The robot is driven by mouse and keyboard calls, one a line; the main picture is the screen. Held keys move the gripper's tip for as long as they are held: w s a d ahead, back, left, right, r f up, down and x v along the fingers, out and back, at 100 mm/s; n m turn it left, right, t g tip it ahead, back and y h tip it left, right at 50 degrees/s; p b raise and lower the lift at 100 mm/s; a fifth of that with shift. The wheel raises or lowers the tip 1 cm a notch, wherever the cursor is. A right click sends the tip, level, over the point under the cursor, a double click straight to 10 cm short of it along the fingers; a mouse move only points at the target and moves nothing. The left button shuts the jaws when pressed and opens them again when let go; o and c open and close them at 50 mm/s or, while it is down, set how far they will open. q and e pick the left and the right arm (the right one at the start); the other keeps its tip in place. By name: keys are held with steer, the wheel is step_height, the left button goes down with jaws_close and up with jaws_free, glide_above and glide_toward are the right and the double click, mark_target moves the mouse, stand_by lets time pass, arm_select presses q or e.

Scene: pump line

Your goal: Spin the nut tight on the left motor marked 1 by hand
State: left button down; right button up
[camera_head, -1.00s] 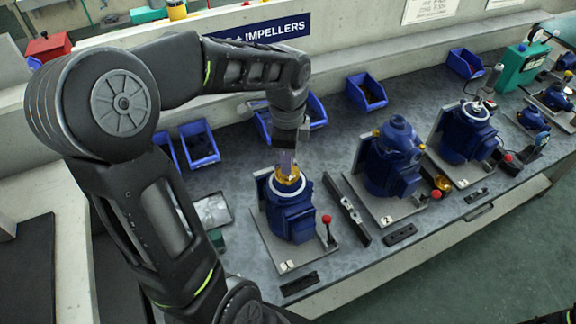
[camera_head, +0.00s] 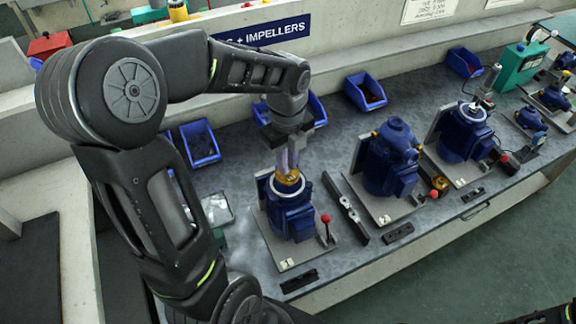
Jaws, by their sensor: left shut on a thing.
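The left motor marked 1 is a blue motor (camera_head: 291,216) upright on a pale plate (camera_head: 286,263) at the bench's near left. A brass-coloured impeller or nut (camera_head: 287,183) sits at its top; the small parts there are hard to tell apart. My left gripper (camera_head: 288,168) points down from above onto the motor's top. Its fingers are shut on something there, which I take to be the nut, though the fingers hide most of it. My right gripper is not in view.
Two more blue motors (camera_head: 389,160) and (camera_head: 463,133) stand to the right. A red-knobbed lever (camera_head: 326,220) rises beside the left motor. A dark bar (camera_head: 346,208) lies between plates. Blue bins (camera_head: 200,144) line the back.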

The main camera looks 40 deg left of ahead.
arm_select(q)
steer(key=shift+r+m, duration=0.15)
steer(key=shift+m, duration=0.65)
steer(key=m, duration=0.2)
steer(key=shift+m, duration=0.4)
steer(key=m, duration=0.7)
steer(key=shift+f, duration=0.2)
steer(key=c, duration=1.6)
jaws_free()
steer(key=shift+r, duration=0.1)
steer(key=shift+r, duration=2.2)
